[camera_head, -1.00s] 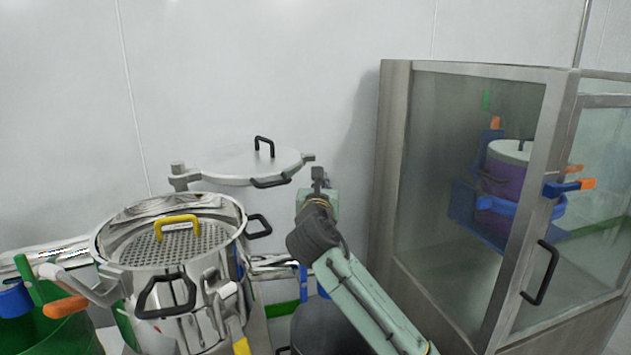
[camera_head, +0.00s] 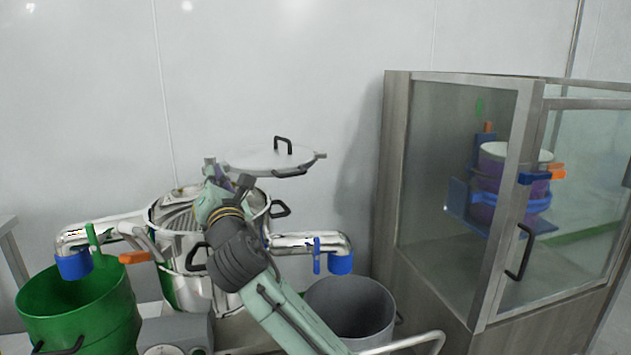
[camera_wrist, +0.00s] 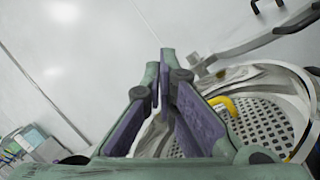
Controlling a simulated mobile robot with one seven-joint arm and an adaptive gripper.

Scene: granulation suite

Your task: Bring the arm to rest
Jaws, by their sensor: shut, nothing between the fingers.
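My gripper (camera_head: 214,184) is at the end of my raised green arm, over the steel vessel in the head view. In the wrist view my gripper (camera_wrist: 166,78) shows two green fingers with purple pads, closed together and empty. The open steel vessel (camera_head: 168,275) stands behind and below my gripper, partly hidden by my arm. In the wrist view its perforated plate (camera_wrist: 262,128) with a yellow handle (camera_wrist: 222,104) lies to the right of the fingers. I cannot tell the exact gap between gripper and vessel rim.
The round steel lid (camera_head: 262,161) is swung open behind the vessel. A green bin (camera_head: 75,310) stands at left, a grey bin (camera_head: 350,308) at right. A glass-fronted cabinet (camera_head: 450,200) holding a purple container (camera_head: 497,190) fills the right. The wall is bare.

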